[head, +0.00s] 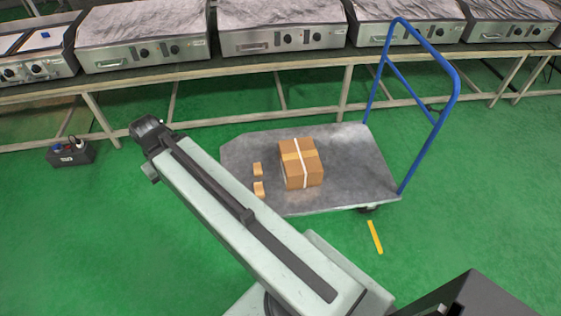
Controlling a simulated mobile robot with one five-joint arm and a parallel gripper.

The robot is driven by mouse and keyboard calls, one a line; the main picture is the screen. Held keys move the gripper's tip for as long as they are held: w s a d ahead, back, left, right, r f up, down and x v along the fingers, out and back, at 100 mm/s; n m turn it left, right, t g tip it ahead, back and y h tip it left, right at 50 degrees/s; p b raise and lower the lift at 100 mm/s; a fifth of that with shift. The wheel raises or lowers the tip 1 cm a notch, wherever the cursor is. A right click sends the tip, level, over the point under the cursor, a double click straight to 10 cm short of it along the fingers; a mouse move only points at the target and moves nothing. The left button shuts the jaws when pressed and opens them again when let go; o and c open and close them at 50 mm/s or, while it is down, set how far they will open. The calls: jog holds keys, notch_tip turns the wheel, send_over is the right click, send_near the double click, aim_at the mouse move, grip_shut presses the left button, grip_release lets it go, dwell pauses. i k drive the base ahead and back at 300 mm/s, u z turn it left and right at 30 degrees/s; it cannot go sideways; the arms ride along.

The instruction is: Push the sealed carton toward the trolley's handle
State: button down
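The sealed carton (311,174) is a brown box with tape over its top. It sits upright near the middle of the grey trolley (357,160) platform. The trolley's blue handle (455,86) rises at the platform's right end, with bare platform between it and the carton. My arm crosses the view from the bottom up to the left, ending in a dark joint left of the trolley. I cannot see my gripper's fingers. My arm hides part of the trolley's left front edge.
Two small brown blocks (257,168) lie on the platform left of the carton. A long bench (220,70) with several metal heating units (280,38) runs behind. A black toolbox (70,155) stands on the green floor at left. A yellow strip (375,237) lies in front of the trolley.

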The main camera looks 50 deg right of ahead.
aim_at(302, 167)
jog(key=u, duration=0.05)
jog(key=i, duration=0.9)
jog(key=z, duration=0.1)
